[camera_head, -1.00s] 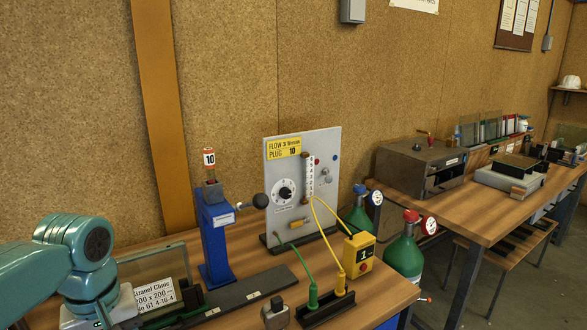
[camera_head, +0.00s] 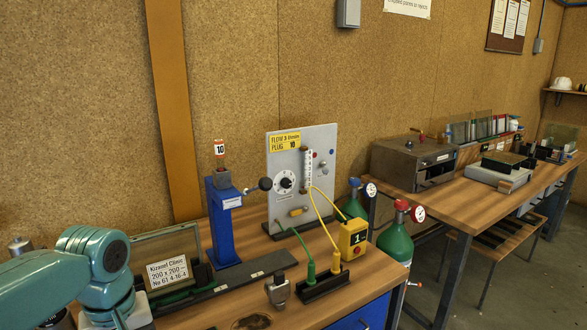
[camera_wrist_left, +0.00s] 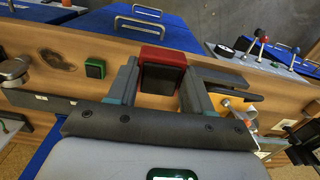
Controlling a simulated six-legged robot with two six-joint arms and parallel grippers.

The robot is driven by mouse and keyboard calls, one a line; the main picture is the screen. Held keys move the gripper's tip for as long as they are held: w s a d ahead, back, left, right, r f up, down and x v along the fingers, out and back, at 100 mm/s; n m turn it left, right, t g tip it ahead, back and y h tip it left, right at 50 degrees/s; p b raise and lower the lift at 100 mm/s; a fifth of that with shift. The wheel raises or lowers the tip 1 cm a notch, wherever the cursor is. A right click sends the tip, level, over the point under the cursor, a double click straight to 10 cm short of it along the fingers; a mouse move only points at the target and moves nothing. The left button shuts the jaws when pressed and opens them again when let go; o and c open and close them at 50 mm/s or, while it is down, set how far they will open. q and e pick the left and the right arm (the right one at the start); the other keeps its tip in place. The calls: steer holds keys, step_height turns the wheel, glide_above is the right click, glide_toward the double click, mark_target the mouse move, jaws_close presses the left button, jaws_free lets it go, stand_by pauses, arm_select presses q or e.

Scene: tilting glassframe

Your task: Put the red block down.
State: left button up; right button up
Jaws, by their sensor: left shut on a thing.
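The red block (camera_wrist_left: 163,56) is between the two fingers of my left gripper (camera_wrist_left: 160,68) in the left wrist view. It has a bright red rim and a dark face, and the fingers are shut on its two sides. Behind it is the wooden bench front with blue drawers. I cannot tell whether the block touches the bench. In the head view my left arm comes in at the lower left; its fingers and the block are hidden or out of frame. My right gripper is in neither view.
On the bench (camera_head: 238,305) stand a blue post (camera_head: 223,228), a grey flow panel (camera_head: 318,150), a framed glass pane with a label (camera_head: 168,272) and a yellow box (camera_head: 353,240). A green square block (camera_wrist_left: 95,68) shows left of the gripper. Green cylinders (camera_head: 397,240) stand right.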

arm_select(q)
steer(key=w+d+f+m, duration=0.1)
steer(key=d+f+m, duration=0.2)
steer(key=f, duration=0.5)
steer(key=w+d+f+m, duration=0.2)
steer(key=d+f+m, duration=0.1)
steer(key=f, duration=0.5)
steer(key=shift+w+d+f+m, duration=0.15)
steer(key=shift+d+m, duration=0.05)
steer(key=shift+m, duration=0.2)
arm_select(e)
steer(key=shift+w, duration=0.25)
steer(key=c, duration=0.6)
arm_select(q)
steer(key=shift+a, duration=0.1)
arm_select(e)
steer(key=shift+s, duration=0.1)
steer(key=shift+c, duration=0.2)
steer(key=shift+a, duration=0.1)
